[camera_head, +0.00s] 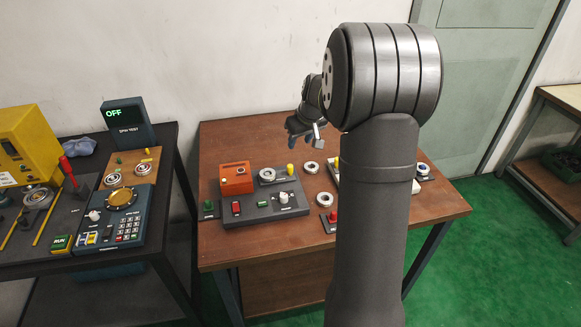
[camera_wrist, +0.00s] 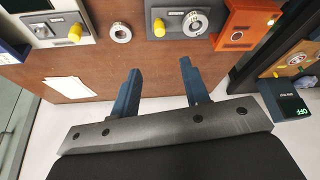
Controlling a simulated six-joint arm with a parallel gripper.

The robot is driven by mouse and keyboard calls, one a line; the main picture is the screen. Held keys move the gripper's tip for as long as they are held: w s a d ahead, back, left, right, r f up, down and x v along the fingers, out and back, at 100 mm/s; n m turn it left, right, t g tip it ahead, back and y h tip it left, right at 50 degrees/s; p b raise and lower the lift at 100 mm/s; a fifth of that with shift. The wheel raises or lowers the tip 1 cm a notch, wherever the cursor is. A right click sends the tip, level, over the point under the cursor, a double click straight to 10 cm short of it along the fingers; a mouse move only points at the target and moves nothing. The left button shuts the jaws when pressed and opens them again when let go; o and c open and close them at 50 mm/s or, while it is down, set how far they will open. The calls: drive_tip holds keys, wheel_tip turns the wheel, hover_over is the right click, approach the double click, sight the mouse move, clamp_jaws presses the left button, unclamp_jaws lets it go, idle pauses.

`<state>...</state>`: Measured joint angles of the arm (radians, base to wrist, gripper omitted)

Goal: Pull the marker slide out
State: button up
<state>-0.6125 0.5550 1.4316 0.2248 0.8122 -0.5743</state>
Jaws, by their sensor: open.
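I cannot tell for certain which part is the marker slide. The orange box (camera_head: 236,178) sits at the back left of a grey panel (camera_head: 262,213) on the brown table. It also shows in the wrist view (camera_wrist: 243,27). A grey dial (camera_head: 267,175) and a yellow knob (camera_head: 290,169) are to its right on the panel. The wrist view shows the dial (camera_wrist: 195,22) and yellow knob (camera_wrist: 159,27) too. My gripper (camera_wrist: 160,66) is open, with two blue fingers apart and nothing between them. In the head view my gripper (camera_head: 305,138) is above the table's back part, clear of the panel.
Bearing rings (camera_head: 312,167) lie loose right of the panel. A red button (camera_head: 333,216) is near the front. The dark left table holds a yellow machine (camera_head: 27,140), a keypad unit (camera_head: 122,226) and an OFF display (camera_head: 128,118).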

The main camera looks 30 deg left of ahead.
sight(290, 166)
drive_tip(key=x, duration=1.7)
drive_tip(key=shift+a, duration=0.1)
clamp_jaws()
